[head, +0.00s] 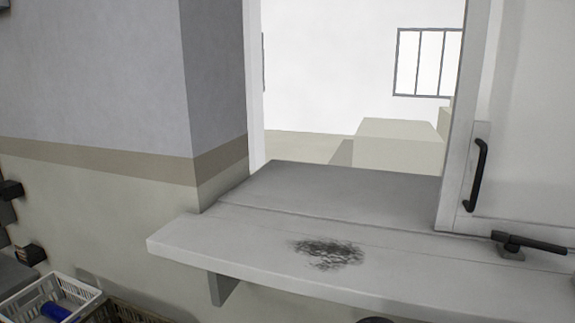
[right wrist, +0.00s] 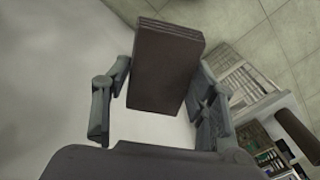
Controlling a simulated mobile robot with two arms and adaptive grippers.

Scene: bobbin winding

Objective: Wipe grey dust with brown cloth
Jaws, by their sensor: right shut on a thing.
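Grey dust (head: 328,252) lies as a dark, scratchy patch on the pale window sill (head: 195,242) in the head view. My right gripper (right wrist: 162,82) is shut on the brown cloth (right wrist: 168,55), a thick folded block held between its two grey fingers in the right wrist view. The cloth and the right gripper's fingers do not show in the head view, so I cannot tell how far they are from the dust. My left gripper is not in view.
A black lever handle (head: 530,243) sits on the sill's right, below a white sash with a black pull (head: 478,175). A white crate (head: 85,292) holding a blue thing (head: 56,312) stands low at the left. The sill's left part is clear. Shelving (right wrist: 265,150) shows in the right wrist view.

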